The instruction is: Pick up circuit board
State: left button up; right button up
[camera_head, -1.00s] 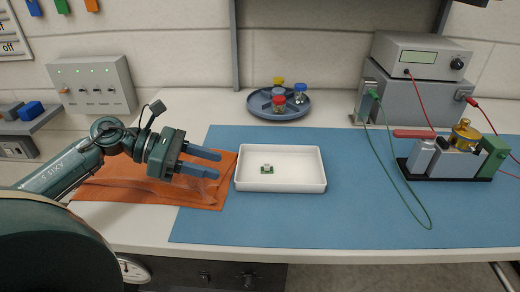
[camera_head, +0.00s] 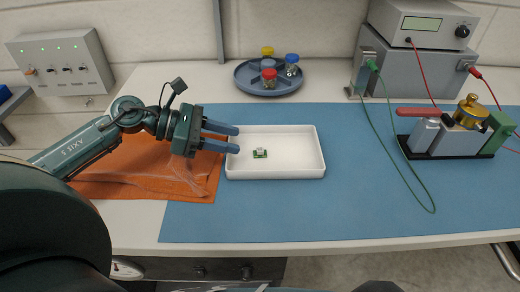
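The circuit board (camera_head: 260,154) is a small green board with a pale part on top. It lies flat in a white tray (camera_head: 300,173), left of the tray's middle. My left gripper (camera_head: 238,139) comes in from the left, with its two blue-grey fingers pointing right. The fingers are apart with nothing between them, and their tips are at the tray's left edge, left of the board. The height of the fingers above the tray is hard to tell. My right gripper is not in view.
The tray stands on a blue mat (camera_head: 380,215). An orange cloth (camera_head: 150,175) lies under my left arm. A round grey dish (camera_head: 250,85) with several capped jars is behind. At right are a clamp fixture with a brass part (camera_head: 470,110), a green cable and instruments (camera_head: 420,65).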

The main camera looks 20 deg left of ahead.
aim_at(257, 150)
pick_arm(q)
jog(key=shift+s+f+p+x, duration=0.15)
jog(key=shift+p+x, duration=0.25)
jog(key=shift+x, duration=1.1)
jog(key=shift+s+f+p+x, duration=0.15)
jog(key=shift+p+x, duration=0.2)
jog(key=shift+x, duration=1.1)
jog(key=shift+c, duration=0.2)
grip_shut()
